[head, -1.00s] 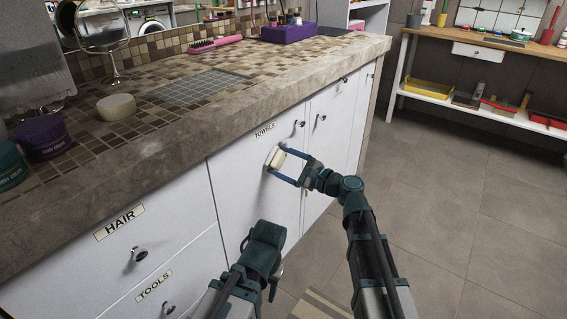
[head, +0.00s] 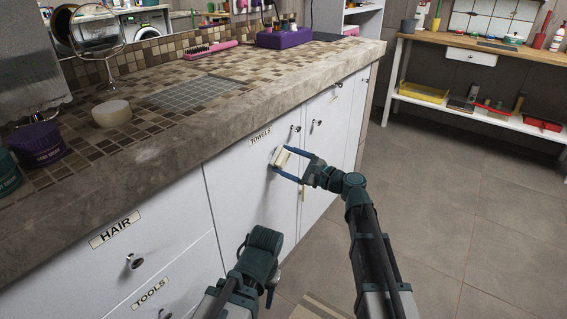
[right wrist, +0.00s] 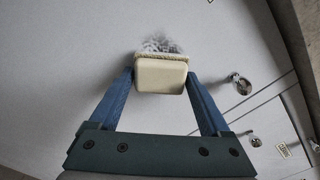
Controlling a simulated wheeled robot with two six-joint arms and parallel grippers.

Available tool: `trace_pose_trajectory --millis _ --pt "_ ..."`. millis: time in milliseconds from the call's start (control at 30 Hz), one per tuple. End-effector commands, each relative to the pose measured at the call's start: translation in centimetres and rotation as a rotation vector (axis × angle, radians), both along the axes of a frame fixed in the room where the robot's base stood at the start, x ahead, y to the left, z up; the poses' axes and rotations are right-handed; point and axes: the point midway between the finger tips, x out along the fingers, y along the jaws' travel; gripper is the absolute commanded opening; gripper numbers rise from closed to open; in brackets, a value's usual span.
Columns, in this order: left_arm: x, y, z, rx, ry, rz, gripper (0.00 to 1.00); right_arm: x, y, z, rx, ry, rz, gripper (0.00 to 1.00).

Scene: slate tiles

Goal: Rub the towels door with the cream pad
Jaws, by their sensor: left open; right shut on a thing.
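The white towels door (head: 240,190) is in the counter front, with a TOWELS label at its top and a round knob at its upper right. My right gripper (head: 283,164) is shut on the cream pad (head: 280,158), at the door's upper part below the label. In the right wrist view the pad (right wrist: 160,75) sits between the blue fingers against or very near the door; contact is unclear. A grey smudge (right wrist: 158,46) shows on the door just beyond the pad. My left gripper (head: 264,262) is open and empty, low in front of the door; its fingertips are mostly hidden.
The stone counter edge (head: 190,140) overhangs the doors. HAIR and TOOLS drawers are left. The floor (head: 440,210) at right is clear.

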Motion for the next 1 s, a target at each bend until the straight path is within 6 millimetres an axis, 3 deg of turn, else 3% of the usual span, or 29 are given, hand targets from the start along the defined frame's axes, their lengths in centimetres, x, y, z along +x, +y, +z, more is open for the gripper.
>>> trace_pose_trajectory --millis 600,1000 --pt "0.0 0.0 0.0 0.000 0.000 0.000 0.54 3.5 -2.1 0.0 0.000 0.000 0.000 0.37" --pt "0.0 0.0 0.0 0.000 0.000 0.000 0.54 3.1 -2.1 0.0 0.000 0.000 0.000 0.37"
